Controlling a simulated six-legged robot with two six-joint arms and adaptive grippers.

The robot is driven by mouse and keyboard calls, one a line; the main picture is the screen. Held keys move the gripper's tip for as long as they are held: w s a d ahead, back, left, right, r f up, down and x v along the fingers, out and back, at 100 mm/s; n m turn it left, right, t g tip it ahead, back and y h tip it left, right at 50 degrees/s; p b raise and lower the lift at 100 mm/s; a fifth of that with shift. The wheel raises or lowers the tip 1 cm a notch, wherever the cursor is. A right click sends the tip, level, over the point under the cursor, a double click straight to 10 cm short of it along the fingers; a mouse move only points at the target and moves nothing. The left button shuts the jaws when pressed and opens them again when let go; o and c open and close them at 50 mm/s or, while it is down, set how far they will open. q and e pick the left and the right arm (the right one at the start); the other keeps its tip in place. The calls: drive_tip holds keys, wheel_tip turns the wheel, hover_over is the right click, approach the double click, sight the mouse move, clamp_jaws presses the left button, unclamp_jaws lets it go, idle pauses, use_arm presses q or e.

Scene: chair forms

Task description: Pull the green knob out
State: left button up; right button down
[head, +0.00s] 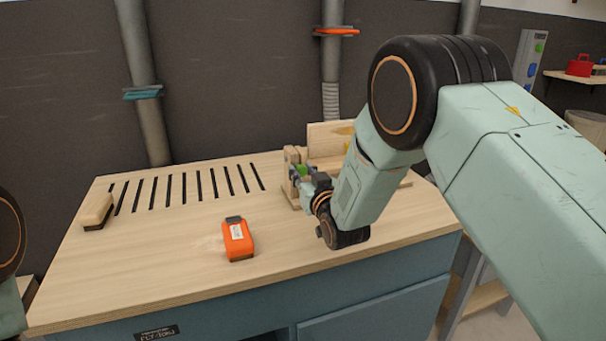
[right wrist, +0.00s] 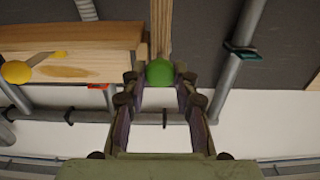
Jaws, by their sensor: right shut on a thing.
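The green knob (head: 302,169) sits at a wooden fixture (head: 290,160) on the right part of the workbench. In the right wrist view the green knob (right wrist: 160,73) shows as a round ball against a narrow wooden post (right wrist: 160,30). My right gripper (head: 307,178) reaches it from the front right. In the right wrist view the fingers of my right gripper (right wrist: 160,80) are on both sides of the green knob, shut on it. My left gripper is out of view.
A yellow knob (right wrist: 17,72) is on the wooden block (right wrist: 75,45) beside the post. An orange tool (head: 238,240) and a wooden-backed brush (head: 96,210) lie on the workbench (head: 150,265). Dark slots run along its back. The bench is clear between them.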

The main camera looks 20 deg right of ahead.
drive_tip(key=c, duration=1.4)
unclamp_jaws()
drive_tip(key=shift+s+f, duration=0.15)
drive_tip(key=shift+f, duration=0.05)
drive_tip(key=o, duration=0.3)
drive_tip(key=shift+s+r, duration=0.2)
drive_tip(key=shift+r, duration=0.1)
drive_tip(key=shift+o, duration=0.2)
drive_tip(key=shift+w+f, duration=0.2)
drive_tip(key=shift+w, duration=0.1)
drive_tip(key=s, duration=1.2)
drive_tip(key=shift+d, duration=0.45)
